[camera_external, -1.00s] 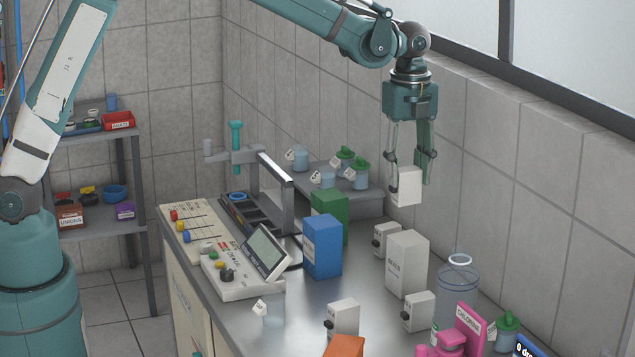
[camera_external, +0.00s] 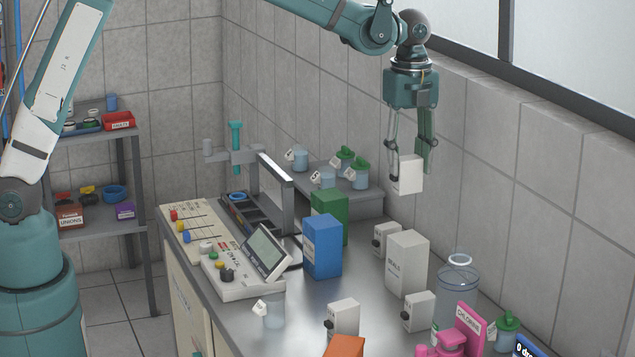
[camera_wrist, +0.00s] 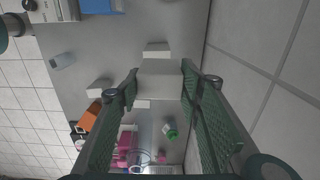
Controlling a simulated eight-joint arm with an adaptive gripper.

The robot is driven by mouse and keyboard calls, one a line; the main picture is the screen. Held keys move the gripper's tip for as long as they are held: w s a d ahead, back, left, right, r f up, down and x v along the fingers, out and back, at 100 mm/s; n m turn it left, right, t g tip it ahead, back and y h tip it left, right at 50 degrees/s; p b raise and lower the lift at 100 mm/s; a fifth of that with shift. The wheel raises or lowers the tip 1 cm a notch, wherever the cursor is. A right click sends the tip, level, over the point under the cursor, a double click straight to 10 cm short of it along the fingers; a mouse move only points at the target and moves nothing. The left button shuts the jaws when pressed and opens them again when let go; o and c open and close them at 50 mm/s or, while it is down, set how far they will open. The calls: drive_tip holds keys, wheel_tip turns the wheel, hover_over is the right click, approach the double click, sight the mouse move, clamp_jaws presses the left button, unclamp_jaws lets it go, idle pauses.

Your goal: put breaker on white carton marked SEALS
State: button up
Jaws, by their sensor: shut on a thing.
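My gripper (camera_external: 410,160) is shut on a small white breaker (camera_external: 407,176) and holds it in the air, upright. In the wrist view a pale box face (camera_wrist: 160,80), apparently the breaker, fills the space between the two green fingers. The tall white carton marked SEALS (camera_external: 407,264) stands on the bench, below the held breaker in the outside view, with a visible gap between them. The carton's exact place under the breaker in depth cannot be told.
Other white breakers stand close around the carton: behind left (camera_external: 386,239), in front right (camera_external: 418,312) and in front left (camera_external: 343,318). A blue box (camera_external: 322,246) and green box (camera_external: 329,213) are left. A clear bottle (camera_external: 457,290) stands right, near the wall.

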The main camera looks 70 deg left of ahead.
drive_tip(key=shift+d+r, duration=0.15)
drive_tip(key=shift+d, duration=1.25)
hover_over(411, 237)
wheel_tip(411, 237, down, 6)
drive_tip(key=shift+f, duration=0.2)
drive_tip(key=shift+f+p, duration=0.3)
drive_tip(key=shift+f, duration=1.55)
drive_tip(key=shift+f, duration=0.2)
drive_tip(key=o, duration=1)
